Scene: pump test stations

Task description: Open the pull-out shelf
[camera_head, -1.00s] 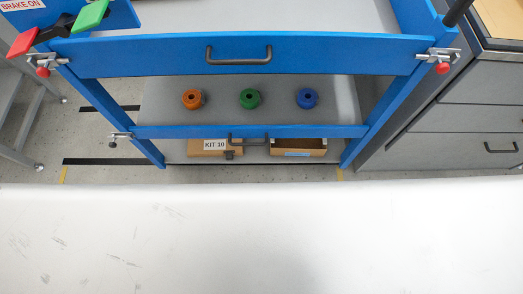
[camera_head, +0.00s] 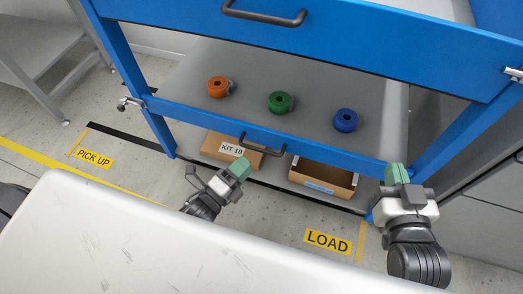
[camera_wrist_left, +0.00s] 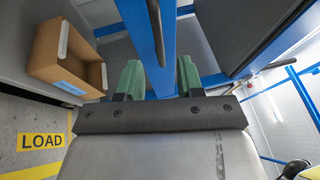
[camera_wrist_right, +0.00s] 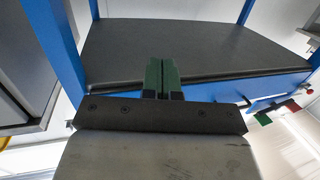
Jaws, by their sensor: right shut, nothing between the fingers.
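The pull-out shelf (camera_head: 320,148) is the lower grey shelf with a blue front rail. Its dark bar handle (camera_head: 263,146) is at the middle of the rail. An orange (camera_head: 217,87), a green (camera_head: 279,103) and a blue pump part (camera_head: 346,120) stand on it. A metal latch (camera_head: 130,104) sits at its left end. My left gripper (camera_head: 236,167) is open just below and left of the handle. In the left wrist view its green fingers (camera_wrist_left: 158,78) are apart, with the handle (camera_wrist_left: 155,22) ahead between them. My right gripper (camera_head: 397,173) is shut and empty by the rail's right end.
A blue upper drawer (camera_head: 330,45) with its own handle (camera_head: 263,13) overhangs the shelf. Below are a KIT 10 box (camera_head: 232,150) and an open cardboard box (camera_head: 323,178). A white worktop (camera_head: 110,240) lies in front. Grey cabinets (camera_head: 490,210) stand at right.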

